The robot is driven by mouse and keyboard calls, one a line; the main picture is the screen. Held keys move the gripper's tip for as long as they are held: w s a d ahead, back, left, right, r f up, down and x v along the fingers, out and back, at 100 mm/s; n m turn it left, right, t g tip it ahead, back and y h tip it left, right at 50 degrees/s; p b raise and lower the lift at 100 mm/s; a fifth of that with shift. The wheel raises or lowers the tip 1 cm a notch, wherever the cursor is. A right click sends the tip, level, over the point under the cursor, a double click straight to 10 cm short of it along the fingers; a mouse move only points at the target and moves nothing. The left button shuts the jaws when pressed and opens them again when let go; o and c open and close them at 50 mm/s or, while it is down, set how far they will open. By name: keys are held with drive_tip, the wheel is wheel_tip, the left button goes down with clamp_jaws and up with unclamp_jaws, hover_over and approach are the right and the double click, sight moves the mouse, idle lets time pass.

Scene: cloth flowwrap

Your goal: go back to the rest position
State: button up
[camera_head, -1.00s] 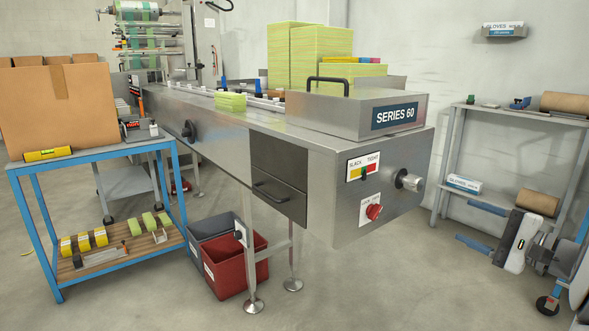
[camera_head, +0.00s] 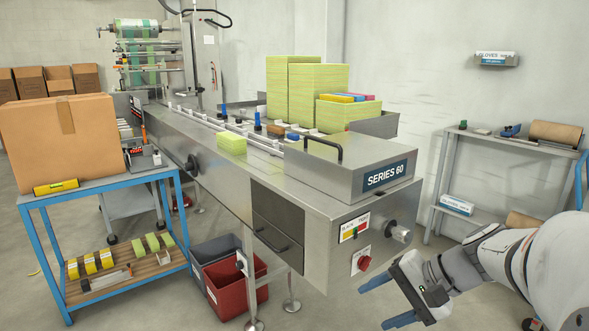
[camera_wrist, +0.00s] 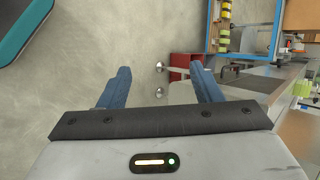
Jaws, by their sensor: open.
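My gripper (camera_head: 386,299) is at the lower right of the head view, in front of the machine's right end and clear of it. Its two blue fingers are apart and nothing is between them. In the wrist view the blue fingers (camera_wrist: 158,88) stand well apart over bare grey floor. The steel SERIES 60 machine (camera_head: 225,165) runs from the back left to the front right. A lone green-yellow pack (camera_head: 232,144) lies on its top near the front edge.
A blue-framed cart (camera_head: 187,215) with a large cardboard box (camera_head: 62,142) stands at left. A red bin (camera_head: 228,288) and a grey bin (camera_head: 206,241) sit under the machine. A grey shelf (camera_head: 440,180) stands at right by the wall. The floor below my gripper is clear.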

drive_tip(key=s+r+n+h+p, duration=0.7)
drive_tip(key=s+r+p, duration=0.3)
drive_tip(key=p, duration=0.5)
wheel_tip(320, 180, up, 3)
drive_tip(key=shift+a+f+n+g+h+p, duration=0.1)
drive_tip(key=shift+a+n+g+h+p, duration=0.3)
drive_tip(key=shift+h, duration=0.2)
